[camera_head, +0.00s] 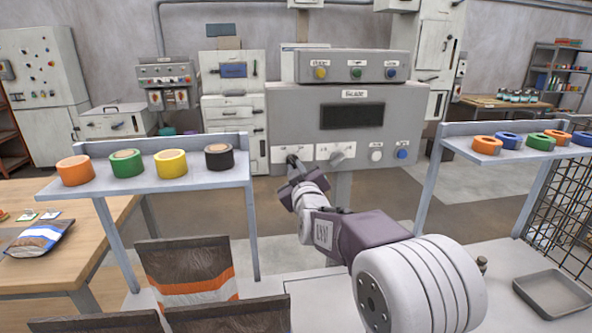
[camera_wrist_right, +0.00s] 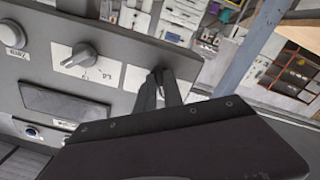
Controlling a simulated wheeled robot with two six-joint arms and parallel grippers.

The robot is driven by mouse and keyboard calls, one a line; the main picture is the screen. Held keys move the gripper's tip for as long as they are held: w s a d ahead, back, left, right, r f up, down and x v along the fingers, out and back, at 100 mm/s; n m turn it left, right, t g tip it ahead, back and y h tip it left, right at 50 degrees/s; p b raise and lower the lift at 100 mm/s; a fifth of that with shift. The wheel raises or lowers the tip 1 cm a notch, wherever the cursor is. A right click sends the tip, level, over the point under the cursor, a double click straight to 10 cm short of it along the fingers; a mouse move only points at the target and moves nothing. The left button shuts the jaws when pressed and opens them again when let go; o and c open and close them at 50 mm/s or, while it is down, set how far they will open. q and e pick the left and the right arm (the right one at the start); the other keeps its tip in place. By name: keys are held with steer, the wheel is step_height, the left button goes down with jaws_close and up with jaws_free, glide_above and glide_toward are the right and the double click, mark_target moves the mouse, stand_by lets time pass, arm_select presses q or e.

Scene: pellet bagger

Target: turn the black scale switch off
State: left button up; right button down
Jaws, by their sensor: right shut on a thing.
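The grey scale panel (camera_head: 275,122) stands in front of me with a dark display (camera_head: 352,116). The black scale switch (camera_head: 291,158) is on the white plate at the lower left of the panel. My right gripper (camera_head: 297,170) reaches up to this switch and is shut on it. In the right wrist view the fingers (camera_wrist_right: 166,88) close around the switch (camera_wrist_right: 157,74), which they mostly cover, so its exact angle is hard to tell. My left gripper is not in view.
A grey knob (camera_head: 337,158) sits right of the switch, then a white button (camera_head: 376,155) and a blue button (camera_head: 402,153). A left shelf (camera_head: 200,180) holds several tape rolls; a right shelf (camera_head: 470,130) holds coloured rings. Brown bags (camera_head: 187,267) stand below left.

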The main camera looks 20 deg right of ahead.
steer(key=c, duration=1.5)
jaws_free()
steer(key=shift+f, duration=0.1)
steer(key=shift+o, duration=0.2)
steer(key=v, duration=0.9)
steer(key=shift+b, duration=0.35)
